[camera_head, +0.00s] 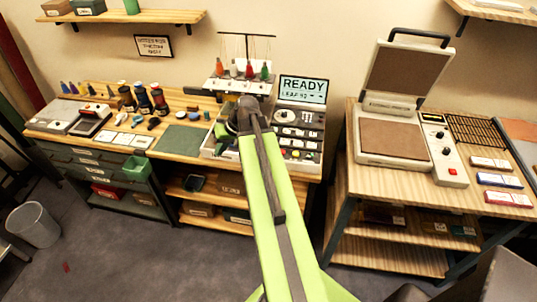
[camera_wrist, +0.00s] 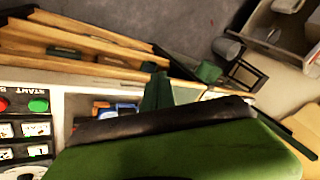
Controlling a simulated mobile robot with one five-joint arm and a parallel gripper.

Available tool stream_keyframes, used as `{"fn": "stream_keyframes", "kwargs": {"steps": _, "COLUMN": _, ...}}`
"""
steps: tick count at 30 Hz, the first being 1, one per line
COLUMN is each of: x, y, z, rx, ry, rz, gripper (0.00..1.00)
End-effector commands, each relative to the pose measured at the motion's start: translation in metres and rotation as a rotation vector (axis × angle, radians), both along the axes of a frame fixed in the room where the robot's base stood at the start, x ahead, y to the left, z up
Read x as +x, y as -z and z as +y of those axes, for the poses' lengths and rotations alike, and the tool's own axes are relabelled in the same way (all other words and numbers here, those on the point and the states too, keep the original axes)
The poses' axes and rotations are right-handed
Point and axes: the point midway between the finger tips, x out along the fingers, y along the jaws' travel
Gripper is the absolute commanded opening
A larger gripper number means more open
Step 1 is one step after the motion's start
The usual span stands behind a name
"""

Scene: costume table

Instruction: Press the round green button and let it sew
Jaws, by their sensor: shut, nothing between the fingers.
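The sewing machine has a pale control panel (camera_head: 300,117) with small keys and dials, below a screen (camera_head: 303,90) reading "READY". In the wrist view, the round green button (camera_wrist: 38,105) lies on the panel at the left edge, beside a round red button (camera_wrist: 3,104). My gripper (camera_head: 247,104) is shut and empty. In the head view it is over the machine, left of the panel, and my arm hides part of the machine. In the wrist view a large green and black part of mine fills the lower middle, apart from the green button in the picture.
Thread cones (camera_head: 248,69) stand on a rack behind my gripper. Dark spools (camera_head: 142,98) and a green mat (camera_head: 181,139) lie on the table to the left. A heat press (camera_head: 395,136) stands on the right table. A gap separates the tables.

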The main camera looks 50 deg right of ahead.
Motion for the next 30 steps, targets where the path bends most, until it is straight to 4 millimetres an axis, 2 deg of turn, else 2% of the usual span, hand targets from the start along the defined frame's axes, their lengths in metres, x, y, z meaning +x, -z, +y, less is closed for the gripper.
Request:
{"fn": "stream_keyframes", "kwargs": {"steps": 1, "x": -0.007, "y": 0.001, "z": -0.040, "rx": 0.014, "ry": 0.058, "rz": -0.047, "gripper": 0.00}}
{"fn": "stream_keyframes", "kwargs": {"steps": 3, "x": -0.018, "y": -0.004, "z": -0.085, "rx": 0.026, "ry": 0.125, "rz": -0.118, "gripper": 0.00}}
{"fn": "stream_keyframes", "kwargs": {"steps": 6, "x": -0.037, "y": -0.011, "z": -0.139, "rx": 0.034, "ry": 0.206, "rz": -0.202, "gripper": 0.00}}
{"fn": "stream_keyframes", "kwargs": {"steps": 10, "x": -0.057, "y": -0.019, "z": -0.184, "rx": 0.030, "ry": 0.274, "rz": -0.274, "gripper": 0.00}}
{"fn": "stream_keyframes", "kwargs": {"steps": 12, "x": -0.063, "y": -0.022, "z": -0.196, "rx": 0.029, "ry": 0.294, "rz": -0.295, "gripper": 0.00}}
{"fn": "stream_keyframes", "kwargs": {"steps": 15, "x": -0.067, "y": -0.024, "z": -0.203, "rx": 0.026, "ry": 0.306, "rz": -0.307, "gripper": 0.00}}
{"fn": "stream_keyframes", "kwargs": {"steps": 25, "x": -0.068, "y": -0.023, "z": -0.203, "rx": 0.026, "ry": 0.306, "rz": -0.307, "gripper": 0.00}}
{"fn": "stream_keyframes", "kwargs": {"steps": 30, "x": -0.068, "y": -0.012, "z": -0.203, "rx": 0.027, "ry": 0.306, "rz": -0.307, "gripper": 0.00}}
